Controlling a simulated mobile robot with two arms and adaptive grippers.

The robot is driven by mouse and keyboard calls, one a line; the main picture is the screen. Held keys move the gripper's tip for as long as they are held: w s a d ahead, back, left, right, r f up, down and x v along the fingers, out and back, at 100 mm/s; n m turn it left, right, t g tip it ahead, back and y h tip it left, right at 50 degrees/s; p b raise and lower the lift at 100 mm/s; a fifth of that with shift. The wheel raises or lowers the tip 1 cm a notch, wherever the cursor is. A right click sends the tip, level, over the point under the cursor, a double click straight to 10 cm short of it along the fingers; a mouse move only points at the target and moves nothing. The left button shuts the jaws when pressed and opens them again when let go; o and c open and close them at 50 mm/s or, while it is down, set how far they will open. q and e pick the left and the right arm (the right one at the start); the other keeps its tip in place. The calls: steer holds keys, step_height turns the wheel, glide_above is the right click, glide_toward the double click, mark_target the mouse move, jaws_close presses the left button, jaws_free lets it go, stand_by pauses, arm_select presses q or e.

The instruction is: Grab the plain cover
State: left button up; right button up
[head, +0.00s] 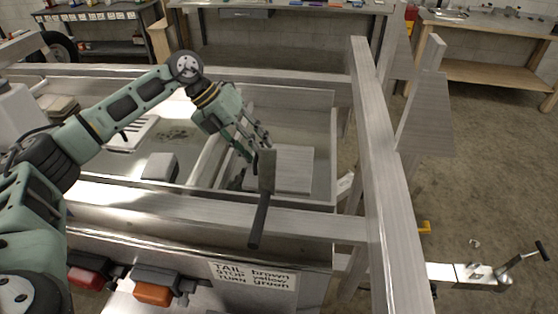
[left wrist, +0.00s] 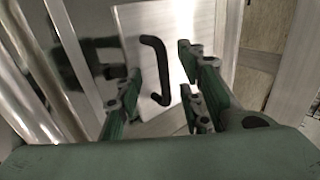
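The plain cover is a flat, light metal plate (head: 295,168) in the right part of the trailer bed. In the left wrist view the plate (left wrist: 205,22) carries a black C-shaped handle (left wrist: 163,65). My left gripper (head: 259,149) reaches in from the left, over the plate's left side. In the left wrist view its fingers (left wrist: 160,82) are open, with the handle between them in the picture; I see no closed grip. A dark long-handled object (head: 260,205) shows in front of the plate and hides part of it. My right gripper is not in view.
Metal rails surround the bed, with a tall rail (head: 375,180) on the right. A small pale box (head: 160,166) sits left of the cover. A labelled panel (head: 253,276) and orange light (head: 152,293) are at the front. Workbenches stand behind; open floor lies right.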

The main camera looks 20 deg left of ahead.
arm_select(q)
steer(key=shift+s, duration=0.1)
jaws_close()
steer(key=shift+r, duration=0.1)
stand_by(0.5)
